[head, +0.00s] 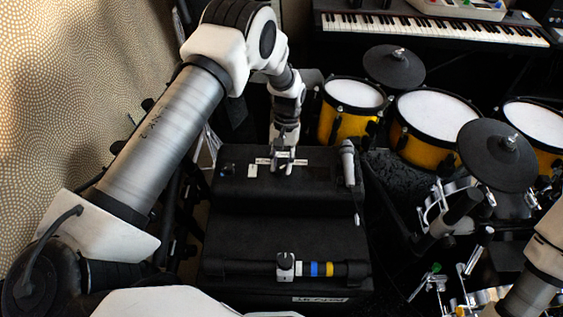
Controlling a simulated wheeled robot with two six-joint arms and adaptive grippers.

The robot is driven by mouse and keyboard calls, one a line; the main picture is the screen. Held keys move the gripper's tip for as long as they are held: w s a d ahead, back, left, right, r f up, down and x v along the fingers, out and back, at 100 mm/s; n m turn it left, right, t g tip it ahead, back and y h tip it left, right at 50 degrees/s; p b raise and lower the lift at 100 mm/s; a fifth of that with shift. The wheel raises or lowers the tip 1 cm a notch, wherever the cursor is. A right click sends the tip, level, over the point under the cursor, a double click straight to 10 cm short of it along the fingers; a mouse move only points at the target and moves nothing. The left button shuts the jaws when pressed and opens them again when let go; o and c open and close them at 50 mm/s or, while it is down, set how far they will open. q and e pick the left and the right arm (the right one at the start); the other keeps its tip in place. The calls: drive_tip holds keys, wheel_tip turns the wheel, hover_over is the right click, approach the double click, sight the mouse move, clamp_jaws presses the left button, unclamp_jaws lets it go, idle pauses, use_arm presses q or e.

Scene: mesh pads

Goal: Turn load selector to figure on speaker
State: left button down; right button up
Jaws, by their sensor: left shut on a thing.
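My left gripper (283,166) points down at the top of a black two-level case (235,196) in the middle of the view. It is shut on a small part there, which the fingers mostly hide; it appears to be the load selector, but its setting cannot be read. A pale strip with marks (262,161) runs beside the fingers. A small white label (252,171) lies left of them, its print too small to read. I cannot pick out a speaker with a figure. My right arm enters at the lower right; its gripper is out of view.
A microphone (348,163) lies on the case right of my left gripper. A dark bar with blue and yellow bands (318,269) lies on the lower level. Yellow drums (424,138) and cymbal pads (497,155) stand close on the right. A keyboard (435,28) is behind.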

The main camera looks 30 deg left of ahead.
use_arm(q)
drive_tip(key=c, duration=0.8)
unclamp_jaws()
drive_tip(key=shift+r, duration=0.1)
drive_tip(key=v, duration=1.2)
drive_tip(key=shift+w, duration=0.1)
